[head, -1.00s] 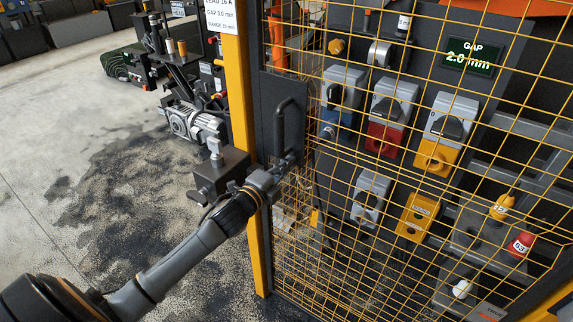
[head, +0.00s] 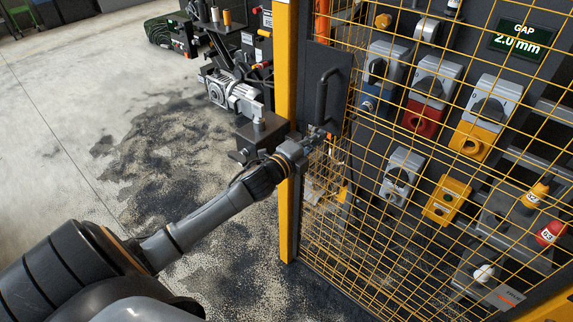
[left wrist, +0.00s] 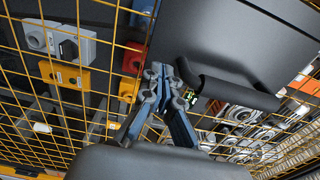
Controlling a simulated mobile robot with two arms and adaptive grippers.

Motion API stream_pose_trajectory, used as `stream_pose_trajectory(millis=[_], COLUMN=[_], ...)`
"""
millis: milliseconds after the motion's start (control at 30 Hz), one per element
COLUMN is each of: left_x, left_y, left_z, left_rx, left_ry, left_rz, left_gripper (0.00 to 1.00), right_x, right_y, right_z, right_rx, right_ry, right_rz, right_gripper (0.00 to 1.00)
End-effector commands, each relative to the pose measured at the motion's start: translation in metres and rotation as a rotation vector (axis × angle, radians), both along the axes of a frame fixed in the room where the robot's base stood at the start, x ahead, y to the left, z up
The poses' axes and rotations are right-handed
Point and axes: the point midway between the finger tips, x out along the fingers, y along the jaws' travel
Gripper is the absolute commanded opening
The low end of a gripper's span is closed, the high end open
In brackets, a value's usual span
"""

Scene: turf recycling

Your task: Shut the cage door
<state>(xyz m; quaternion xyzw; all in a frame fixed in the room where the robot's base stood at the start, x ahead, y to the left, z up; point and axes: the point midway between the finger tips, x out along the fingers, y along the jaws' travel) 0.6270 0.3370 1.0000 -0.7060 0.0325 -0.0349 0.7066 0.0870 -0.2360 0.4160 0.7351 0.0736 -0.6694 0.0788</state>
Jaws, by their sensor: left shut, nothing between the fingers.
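The cage door (head: 420,200) is a yellow wire mesh panel with a dark plate and a black bar handle (head: 321,98) at its left edge. The plate stands close beside a yellow post (head: 287,90); I cannot tell whether a gap remains between them. My left gripper (head: 318,134) is at the handle's lower end. In the left wrist view the gripper (left wrist: 170,80) is shut and empty in front of the mesh, just left of the handle (left wrist: 228,91). I cannot tell whether it touches the door. My right gripper is not in view.
A dark block (head: 262,138) juts from the post beside my left wrist. Behind the mesh are several switch boxes and a "GAP 2.0 mm" display (head: 518,40). Machinery with a motor (head: 235,93) stands behind the post. The stained floor at left is open.

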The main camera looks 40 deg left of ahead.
Motion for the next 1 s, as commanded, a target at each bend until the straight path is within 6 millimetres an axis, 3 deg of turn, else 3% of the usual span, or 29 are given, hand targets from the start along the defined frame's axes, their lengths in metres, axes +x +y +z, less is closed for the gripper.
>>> stream_pose_trajectory(millis=[233, 500, 700, 1000], left_x=[-0.027, -0.065, -0.09, -0.101], left_y=[0.001, 0.003, 0.005, 0.006], left_z=[-0.004, -0.006, -0.005, -0.003], left_rx=[-0.001, -0.002, -0.001, -0.002], left_ry=[0.004, 0.007, 0.007, 0.005], left_rz=[-0.002, -0.003, -0.002, -0.002], left_gripper=[0.0, 0.0, 0.0, 0.0], right_x=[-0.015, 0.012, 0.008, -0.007], right_y=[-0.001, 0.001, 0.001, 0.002], right_z=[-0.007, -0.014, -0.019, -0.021], right_rx=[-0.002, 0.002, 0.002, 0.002], right_ry=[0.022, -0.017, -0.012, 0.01], right_rz=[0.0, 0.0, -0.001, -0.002], right_gripper=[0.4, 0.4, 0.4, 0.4])
